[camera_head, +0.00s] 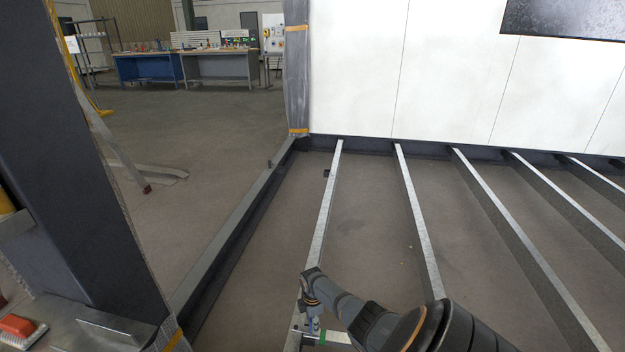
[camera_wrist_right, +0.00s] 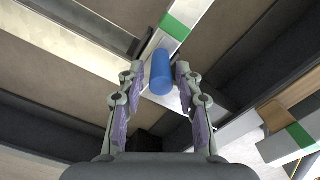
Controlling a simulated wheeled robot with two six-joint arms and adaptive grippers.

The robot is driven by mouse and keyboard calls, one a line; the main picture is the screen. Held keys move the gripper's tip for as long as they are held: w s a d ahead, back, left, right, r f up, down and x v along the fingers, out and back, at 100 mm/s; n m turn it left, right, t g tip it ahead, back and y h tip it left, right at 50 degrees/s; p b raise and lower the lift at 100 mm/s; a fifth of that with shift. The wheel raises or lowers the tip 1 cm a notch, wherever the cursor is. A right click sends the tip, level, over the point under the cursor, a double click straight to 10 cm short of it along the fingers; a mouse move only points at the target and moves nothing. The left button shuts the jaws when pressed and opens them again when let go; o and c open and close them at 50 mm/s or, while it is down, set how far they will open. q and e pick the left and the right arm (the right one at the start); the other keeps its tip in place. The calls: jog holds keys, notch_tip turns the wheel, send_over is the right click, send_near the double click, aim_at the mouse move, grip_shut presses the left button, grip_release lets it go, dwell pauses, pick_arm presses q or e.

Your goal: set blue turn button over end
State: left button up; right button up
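The blue turn button (camera_wrist_right: 161,72) shows as a blue cylinder in the right wrist view, over a pale metal strip with a green band (camera_wrist_right: 175,27). My right gripper (camera_wrist_right: 160,76) has its two fingers on either side of the button, with narrow gaps, so it looks open around it. In the head view my right gripper (camera_head: 311,300) is at the bottom centre, over the near end of a metal beam (camera_head: 321,225). My left gripper is not in view.
Several parallel metal beams (camera_head: 418,215) run across the frame floor to a white wall (camera_head: 450,70). A dark post (camera_head: 65,170) stands at the left. An orange brush (camera_head: 17,325) lies at the lower left. Workbenches (camera_head: 215,65) stand far back.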

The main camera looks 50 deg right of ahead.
jog(key=shift+o, duration=0.3)
jog(key=shift+r, duration=0.3)
notch_tip(320, 180, up, 11)
jog(key=shift+r, duration=0.2)
dwell(0.4)
